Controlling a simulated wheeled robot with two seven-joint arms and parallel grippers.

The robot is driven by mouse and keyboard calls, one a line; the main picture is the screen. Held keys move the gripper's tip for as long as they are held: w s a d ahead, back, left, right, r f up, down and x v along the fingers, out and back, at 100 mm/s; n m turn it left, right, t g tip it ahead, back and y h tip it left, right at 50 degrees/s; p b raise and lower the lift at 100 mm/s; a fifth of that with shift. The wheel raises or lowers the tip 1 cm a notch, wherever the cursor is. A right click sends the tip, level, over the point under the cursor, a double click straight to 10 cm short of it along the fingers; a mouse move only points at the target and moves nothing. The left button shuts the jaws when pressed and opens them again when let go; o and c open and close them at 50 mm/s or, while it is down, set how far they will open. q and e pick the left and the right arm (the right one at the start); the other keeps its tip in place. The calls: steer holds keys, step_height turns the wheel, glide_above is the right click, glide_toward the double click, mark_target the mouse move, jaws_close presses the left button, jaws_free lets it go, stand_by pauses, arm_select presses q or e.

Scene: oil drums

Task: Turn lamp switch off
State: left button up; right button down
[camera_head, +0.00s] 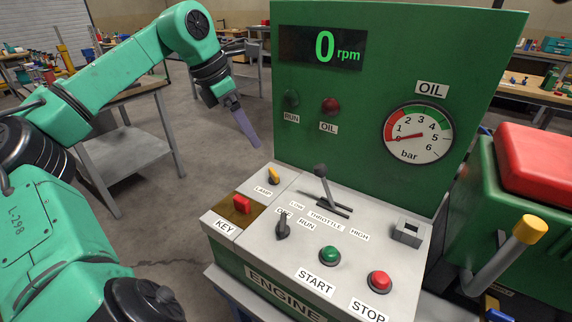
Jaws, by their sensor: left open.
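The lamp switch (273,175) is a small lever with a yellow-orange tip, above the LAMP label at the back left of the engine control panel (370,262). The lever leans toward the upper left. My left gripper (252,143) comes in from the upper left and points down toward the panel. Its purple-grey fingers overlap in this view. They appear above and to the left of the lamp switch, apart from it, with nothing held. My right gripper does not show.
A red KEY piece (242,204) sits in front of the lamp switch. The throttle lever (321,178), OFF/RUN knob (283,226), green START button (330,256) and red STOP button (379,281) are nearby. A tall green gauge panel (380,70) rises behind.

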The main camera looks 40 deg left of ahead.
arm_select(q)
glide_toward(272, 172)
steer(key=f, duration=0.2)
steer(key=p+x, duration=0.1)
steer(key=x, duration=0.2)
steer(key=p+x, duration=0.1)
steer(key=x, duration=0.2)
steer(key=shift+w+d, duration=0.15)
steer(key=shift+w, duration=0.3)
steer(key=shift+f, duration=0.3)
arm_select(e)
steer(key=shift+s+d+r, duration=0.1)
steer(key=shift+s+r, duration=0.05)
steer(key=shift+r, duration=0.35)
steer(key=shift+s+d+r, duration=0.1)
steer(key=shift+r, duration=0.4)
arm_select(q)
steer(key=c, duration=1.4)
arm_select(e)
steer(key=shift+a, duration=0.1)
